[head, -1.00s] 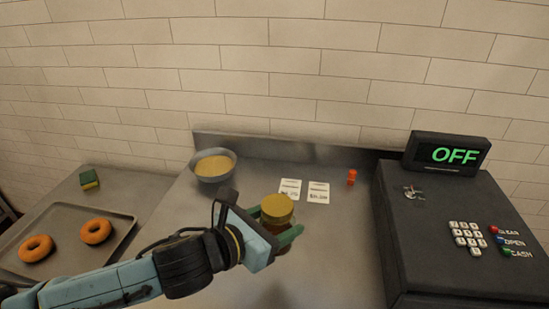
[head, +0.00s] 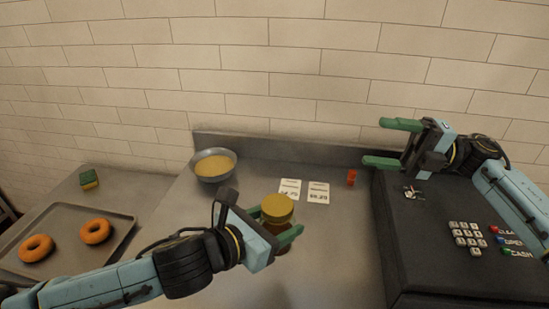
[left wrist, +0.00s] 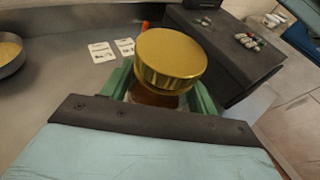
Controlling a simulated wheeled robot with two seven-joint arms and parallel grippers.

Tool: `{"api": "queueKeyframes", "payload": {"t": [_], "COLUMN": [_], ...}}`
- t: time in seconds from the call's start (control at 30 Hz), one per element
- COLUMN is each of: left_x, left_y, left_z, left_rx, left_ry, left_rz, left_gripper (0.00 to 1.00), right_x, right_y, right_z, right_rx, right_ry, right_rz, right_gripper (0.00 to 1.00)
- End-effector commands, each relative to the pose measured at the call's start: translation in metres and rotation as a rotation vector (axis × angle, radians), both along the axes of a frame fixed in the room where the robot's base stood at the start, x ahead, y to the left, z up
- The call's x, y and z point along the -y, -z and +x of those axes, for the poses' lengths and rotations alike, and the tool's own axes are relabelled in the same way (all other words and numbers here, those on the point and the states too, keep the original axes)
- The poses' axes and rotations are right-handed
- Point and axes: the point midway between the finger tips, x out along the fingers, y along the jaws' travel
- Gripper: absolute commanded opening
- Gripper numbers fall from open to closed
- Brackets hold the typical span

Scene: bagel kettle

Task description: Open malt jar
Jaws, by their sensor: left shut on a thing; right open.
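The malt jar is a brown jar with a gold lid (head: 277,208), and the lid sits on top of it. My left gripper (head: 284,237) is shut on the jar body below the lid, over the steel counter. In the left wrist view the gold lid (left wrist: 170,58) stands above the green fingers, with a bit of brown jar (left wrist: 153,97) showing beneath. Most of the jar body is hidden by my gripper. My right gripper (head: 391,143) is open and empty, above the cash register at the right, apart from the jar.
A metal bowl of yellowish contents (head: 214,165) stands at the back left. Two price cards (head: 318,192) and a small orange-red item (head: 351,178) lie behind the jar. The black register (head: 415,250) fills the right. A tray (head: 68,221) with two bagels and a sponge (head: 89,179) are at left.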

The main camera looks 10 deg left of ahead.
Motion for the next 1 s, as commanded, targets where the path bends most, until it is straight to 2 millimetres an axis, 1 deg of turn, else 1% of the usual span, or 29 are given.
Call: {"api": "queueKeyframes", "payload": {"t": [0.03, 0.1, 0.17, 0.2, 0.27, 0.3, 0.37, 0.4, 0.53, 0.6, 0.7, 0.83, 1.0], "left_x": [0.000, 0.000, 0.000, 0.000, 0.000, 0.000, 0.000, 0.000, 0.000, 0.000, 0.000, 0.000, 0.000], "left_y": [-0.002, -0.002, -0.002, -0.002, -0.002, -0.002, -0.002, -0.002, -0.002, -0.002, -0.002, -0.002, -0.002], "left_z": [0.000, 0.000, 0.000, 0.000, 0.000, 0.000, 0.000, 0.000, 0.000, 0.000, 0.000, 0.000, 0.000], "left_rx": [0.004, 0.004, 0.004, 0.004, 0.004, 0.004, 0.004, 0.004, 0.004, 0.004, 0.004, 0.004, 0.004], "left_ry": [0.001, 0.001, 0.001, 0.001, 0.001, 0.001, 0.001, 0.001, 0.001, 0.001, 0.001, 0.001, 0.001], "left_rz": [-0.002, -0.002, -0.002, -0.002, -0.002, -0.002, -0.002, -0.002, -0.002, -0.002, -0.002, -0.002, -0.002], "left_gripper": [0.00, 0.00, 0.00, 0.00, 0.00, 0.00, 0.00, 0.00, 0.00, 0.00, 0.00, 0.00, 0.00], "right_x": [-0.027, -0.059, -0.086, -0.104, -0.126, -0.139, -0.155, -0.164, -0.184, -0.189, -0.192, -0.192, -0.191], "right_y": [-0.008, -0.013, -0.016, -0.018, -0.018, -0.018, -0.017, -0.015, -0.011, -0.009, -0.009, -0.011, -0.010], "right_z": [-0.008, -0.021, -0.034, -0.043, -0.056, -0.064, -0.075, -0.081, -0.096, -0.098, -0.099, -0.095, -0.093], "right_rx": [-0.011, -0.040, -0.062, -0.075, -0.090, -0.098, -0.103, -0.105, -0.089, -0.073, -0.046, -0.015, -0.001], "right_ry": [-0.077, -0.171, -0.245, -0.286, -0.333, -0.352, -0.365, -0.361, -0.276, -0.193, -0.061, 0.086, 0.175], "right_rz": [-0.062, -0.172, -0.288, -0.373, -0.511, -0.609, -0.759, -0.861, -1.187, -1.338, -1.505, -1.636, -1.695], "right_gripper": [0.69, 0.69, 0.69, 0.69, 0.69, 0.69, 0.69, 0.69, 0.69, 0.69, 0.69, 0.69, 0.69]}}
